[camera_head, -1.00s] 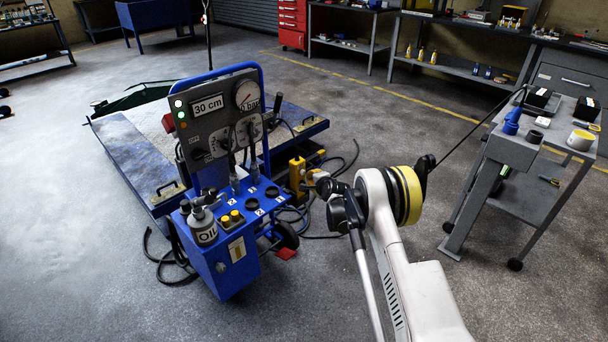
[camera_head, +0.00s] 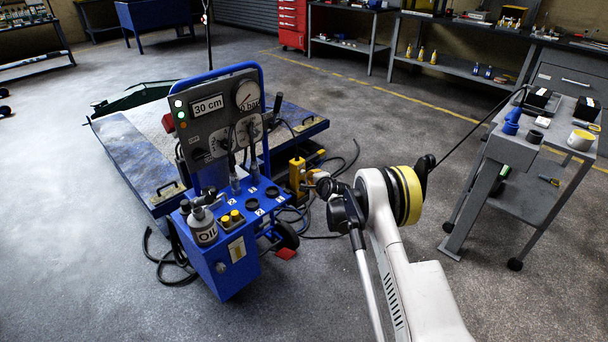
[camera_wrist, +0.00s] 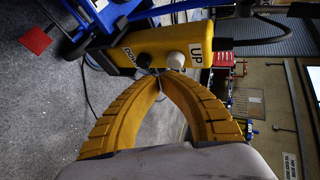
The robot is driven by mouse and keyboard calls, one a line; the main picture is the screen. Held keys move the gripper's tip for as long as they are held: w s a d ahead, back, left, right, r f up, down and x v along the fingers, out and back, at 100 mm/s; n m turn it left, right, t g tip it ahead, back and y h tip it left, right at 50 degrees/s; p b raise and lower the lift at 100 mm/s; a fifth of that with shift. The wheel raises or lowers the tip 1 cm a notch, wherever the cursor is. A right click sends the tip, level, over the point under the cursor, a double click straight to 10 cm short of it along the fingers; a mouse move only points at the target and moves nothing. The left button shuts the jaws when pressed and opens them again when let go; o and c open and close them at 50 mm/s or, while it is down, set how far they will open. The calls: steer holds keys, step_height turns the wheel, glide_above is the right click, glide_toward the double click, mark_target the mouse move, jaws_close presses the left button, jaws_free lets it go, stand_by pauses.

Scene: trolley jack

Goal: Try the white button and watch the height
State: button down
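The yellow control pendant (camera_wrist: 165,48) fills the upper middle of the wrist view and shows beside the blue cart in the head view (camera_head: 297,177). Its white button (camera_wrist: 175,60) sits next to the UP label; a dark button (camera_wrist: 143,61) sits next to the DOWN label. My gripper (camera_wrist: 160,74) has its yellow fingertips together, with nothing seen between them, right by the white button. I cannot tell whether they touch it. The height display (camera_head: 208,105) reads 30 cm. The pressure gauge (camera_head: 247,95) beside it reads about 0 bar.
The blue cart (camera_head: 228,262) carries an oil bottle (camera_head: 203,228). Behind it lies the low lift platform (camera_head: 130,160). Black hoses (camera_head: 165,262) lie on the floor around the cart. A grey trolley (camera_head: 515,150) stands at right. The floor at left is clear.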

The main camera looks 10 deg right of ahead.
steer(key=shift+w+a, duration=0.1)
steer(key=shift+w+a, duration=0.2)
steer(key=shift+w, duration=0.05)
stand_by(0.3)
steer(key=shift+w+a, duration=0.35)
steer(key=shift+w, duration=0.15)
stand_by(2.1)
steer(key=shift+s+d, duration=0.15)
stand_by(0.4)
steer(key=shift+s+d, duration=0.5)
steer(key=shift+s, duration=0.2)
steer(key=shift+s+d, duration=0.75)
steer(key=shift+s, duration=0.25)
steer(key=shift+s+d, duration=0.7)
steer(key=shift+s, duration=0.3)
